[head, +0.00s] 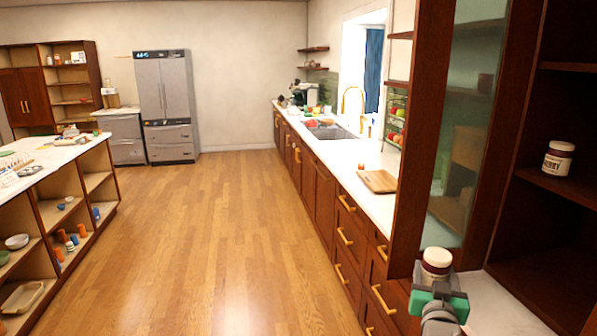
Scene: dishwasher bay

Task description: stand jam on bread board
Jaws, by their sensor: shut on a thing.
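A jar of jam (437,261) with a pale lid and a dark red band stands upright in my gripper (438,294), at the lower right. The green fingers are shut on the jar and hide its lower part. The wooden bread board (378,181) lies flat on the white counter, farther off and up to the left of my gripper. My gripper is well apart from the board, near the tall dark wood cabinet.
Another jar (558,158) with a dark label stands on a cabinet shelf at right. The glass-fronted cabinet (460,130) rises just behind my gripper. The sink (331,132) lies beyond the board. The wooden floor is clear between the counter and the island (62,155).

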